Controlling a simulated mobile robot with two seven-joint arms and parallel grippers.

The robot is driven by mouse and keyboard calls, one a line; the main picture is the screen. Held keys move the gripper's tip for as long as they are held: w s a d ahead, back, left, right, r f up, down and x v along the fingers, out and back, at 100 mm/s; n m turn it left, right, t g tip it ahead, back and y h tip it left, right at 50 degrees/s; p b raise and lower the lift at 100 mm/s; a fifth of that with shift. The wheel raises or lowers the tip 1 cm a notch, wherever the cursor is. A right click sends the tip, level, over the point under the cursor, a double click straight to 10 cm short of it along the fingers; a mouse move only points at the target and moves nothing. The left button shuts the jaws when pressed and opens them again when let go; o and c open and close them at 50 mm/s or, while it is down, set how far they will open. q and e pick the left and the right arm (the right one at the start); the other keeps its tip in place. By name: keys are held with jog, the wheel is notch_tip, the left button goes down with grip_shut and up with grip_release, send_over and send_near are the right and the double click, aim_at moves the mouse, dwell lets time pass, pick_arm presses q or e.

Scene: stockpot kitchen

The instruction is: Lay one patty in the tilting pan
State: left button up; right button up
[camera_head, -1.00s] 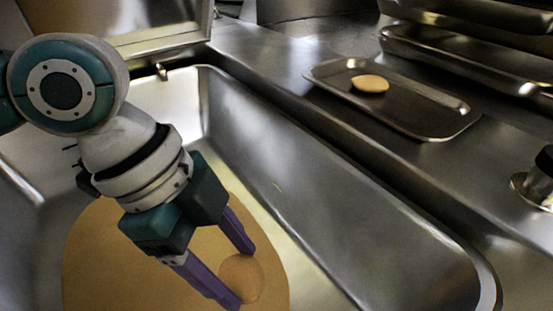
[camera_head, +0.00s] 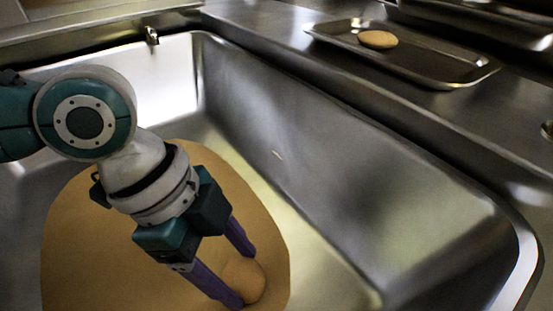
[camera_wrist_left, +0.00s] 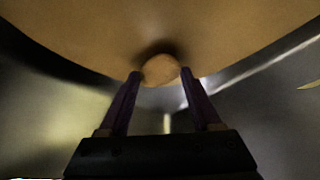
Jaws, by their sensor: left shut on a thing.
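My left gripper (camera_head: 243,277) reaches down into the deep steel pan (camera_head: 330,210), its purple fingers shut on a small round tan patty (camera_head: 247,281). In the left wrist view the patty (camera_wrist_left: 161,70) sits between the two fingertips (camera_wrist_left: 160,76). A large flat tan round area (camera_head: 100,240) covers much of the pan floor beneath the gripper. The patty is over it, and I cannot tell if they touch. Another patty (camera_head: 377,40) lies on a shallow metal tray (camera_head: 440,72) on the counter behind the pan. My right gripper is not in view.
The steel counter (camera_head: 290,50) runs along the pan's far side, with bare room left of the tray. More metal trays (camera_head: 480,28) stand at the upper right. The pan's high walls and rim (camera_head: 450,175) border the arm's space.

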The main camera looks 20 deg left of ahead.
pick_arm(q)
jog(key=o, duration=1.4)
jog(key=shift+o, duration=0.2)
jog(key=p+v, duration=0.3)
jog(key=v, duration=0.7)
jog(key=shift+s, duration=0.1)
